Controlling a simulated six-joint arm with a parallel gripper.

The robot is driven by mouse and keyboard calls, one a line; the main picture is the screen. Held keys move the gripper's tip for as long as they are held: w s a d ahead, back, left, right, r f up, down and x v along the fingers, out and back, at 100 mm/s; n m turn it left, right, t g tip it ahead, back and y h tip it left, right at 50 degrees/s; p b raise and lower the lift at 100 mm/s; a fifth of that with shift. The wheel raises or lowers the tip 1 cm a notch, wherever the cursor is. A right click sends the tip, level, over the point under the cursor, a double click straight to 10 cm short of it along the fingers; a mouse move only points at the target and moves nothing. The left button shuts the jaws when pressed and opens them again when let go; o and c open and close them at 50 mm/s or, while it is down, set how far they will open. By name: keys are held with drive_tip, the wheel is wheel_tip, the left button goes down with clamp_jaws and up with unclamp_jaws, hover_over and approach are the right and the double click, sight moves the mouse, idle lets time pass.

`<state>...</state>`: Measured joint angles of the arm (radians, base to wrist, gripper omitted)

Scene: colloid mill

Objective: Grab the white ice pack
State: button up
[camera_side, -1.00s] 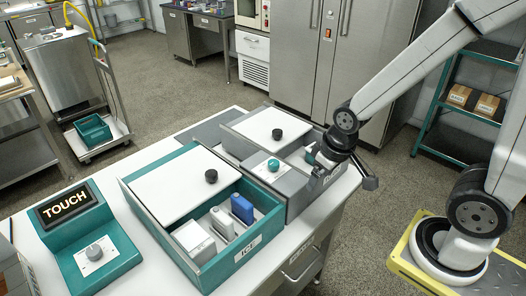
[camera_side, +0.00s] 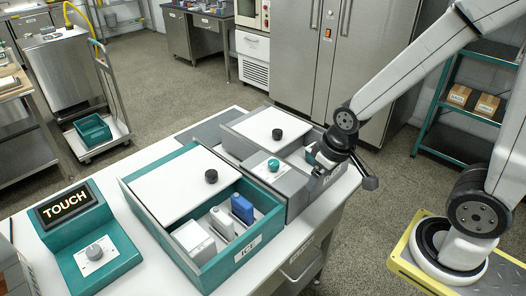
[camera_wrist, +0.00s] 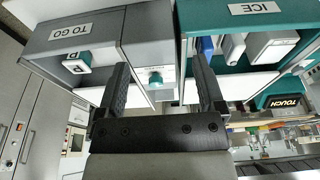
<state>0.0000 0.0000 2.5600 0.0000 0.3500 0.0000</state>
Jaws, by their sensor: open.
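The teal box labelled ICE (camera_side: 196,283) has its white lid slid partly back. In its open part stand a wide white block (camera_side: 194,238), a slimmer whitish pack (camera_side: 222,222) and a blue pack (camera_side: 242,208). I cannot tell for sure which white one is the ice pack. In the wrist view the wide block (camera_wrist: 270,46), slim pack (camera_wrist: 233,46) and blue pack (camera_wrist: 206,46) show upside down. My gripper (camera_side: 318,158) is open and empty above the grey box, right of and apart from the packs. Its two fingers are apart in the wrist view (camera_wrist: 161,88).
The grey box labelled TO GO (camera_wrist: 82,32) stands beside the teal box, with a teal-knobbed part (camera_side: 272,166) and a black-knobbed lid (camera_side: 262,128). A teal TOUCH device (camera_side: 98,250) stands at the left. Bare white table (camera_side: 150,268) lies between it and the teal box.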

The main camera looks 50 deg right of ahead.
drive_tip(key=shift+c, duration=0.6)
drive_tip(key=t, duration=0.8)
approach(222, 222)
drive_tip(key=w+d+f, duration=0.1)
drive_tip(key=w+d, duration=0.1)
drive_tip(key=shift+s+a+f+t, duration=0.35)
drive_tip(key=shift+a+f+t, duration=0.15)
drive_tip(key=shift+t, duration=0.3)
